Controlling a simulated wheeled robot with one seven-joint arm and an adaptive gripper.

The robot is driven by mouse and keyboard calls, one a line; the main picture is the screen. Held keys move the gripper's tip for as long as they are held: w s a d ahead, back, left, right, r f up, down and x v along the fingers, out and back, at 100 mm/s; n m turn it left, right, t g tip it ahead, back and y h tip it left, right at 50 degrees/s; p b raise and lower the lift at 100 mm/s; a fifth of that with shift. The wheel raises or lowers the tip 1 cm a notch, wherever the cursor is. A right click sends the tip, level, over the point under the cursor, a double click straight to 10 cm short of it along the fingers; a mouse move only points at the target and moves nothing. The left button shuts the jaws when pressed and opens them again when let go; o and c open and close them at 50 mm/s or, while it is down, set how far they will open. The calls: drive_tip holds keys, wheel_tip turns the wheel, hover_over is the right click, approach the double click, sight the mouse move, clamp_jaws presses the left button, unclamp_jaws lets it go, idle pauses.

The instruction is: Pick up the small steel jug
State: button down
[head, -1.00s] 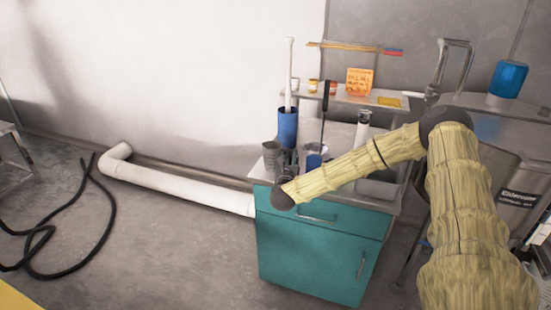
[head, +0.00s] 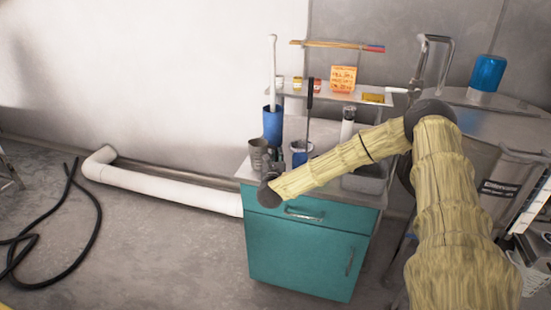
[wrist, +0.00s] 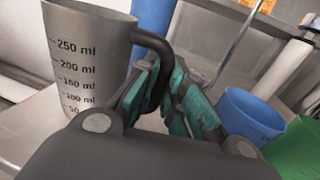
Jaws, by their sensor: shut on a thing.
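The small steel jug (wrist: 92,55) is at the left of the wrist view, with millilitre marks on its side and a dark handle (wrist: 157,62) on its right. My gripper (wrist: 163,90) is shut on that handle, its teal-padded fingers on either side of it. In the head view the jug (head: 258,153) shows small at the left end of the counter, with my gripper (head: 275,168) beside it. The jug looks about upright. Whether its base touches the counter cannot be told.
A blue cup (wrist: 250,112) and a green container (wrist: 298,148) stand close to the right of my gripper. A tall blue container (head: 272,124) stands behind the jug. A shelf (head: 310,92) with small jars is above the counter. A teal cabinet (head: 300,255) is below.

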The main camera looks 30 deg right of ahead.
sight(276, 150)
drive_tip(key=shift+s+r+b, duration=0.1)
drive_tip(key=shift+r+b, duration=0.35)
drive_tip(key=shift+r, duration=1.05)
drive_tip(key=s+a+b, duration=0.1)
drive_tip(key=s+a, duration=0.1)
drive_tip(key=s, duration=0.5)
drive_tip(key=s+a+r+b, duration=0.1)
drive_tip(key=s+a, duration=0.2)
drive_tip(key=s, duration=0.4)
drive_tip(key=shift+s+a+r, duration=0.2)
drive_tip(key=shift+s+r, duration=0.05)
drive_tip(key=shift+s, duration=0.05)
drive_tip(key=shift+s, duration=0.1)
